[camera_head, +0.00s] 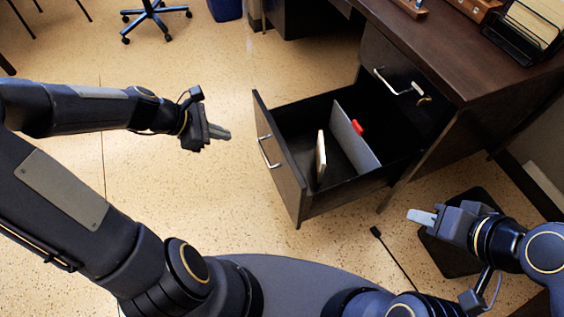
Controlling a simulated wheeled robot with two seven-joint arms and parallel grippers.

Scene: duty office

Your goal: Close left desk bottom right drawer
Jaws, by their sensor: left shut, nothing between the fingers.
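The bottom drawer (277,172) of the dark wooden desk (461,38) is pulled far out. Its front panel carries a silver handle (269,152). Inside are a grey divider (355,136), a pale upright item (321,156) and a small red item (357,126). The drawer above (392,80) is closed, with its own silver handle. My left gripper (220,133) is shut and empty, to the left of the drawer front and apart from it. My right gripper (420,217) is to the right of the drawer, near the floor mat in the picture; its finger gap is not clear.
A black tray of papers (527,31) and wooden items stand on the desktop. A dark mat (452,256) and a cable (396,256) lie on the floor at the lower right. A chair base (153,16) and a blue bin (224,9) are at the back. The floor left of the drawer is clear.

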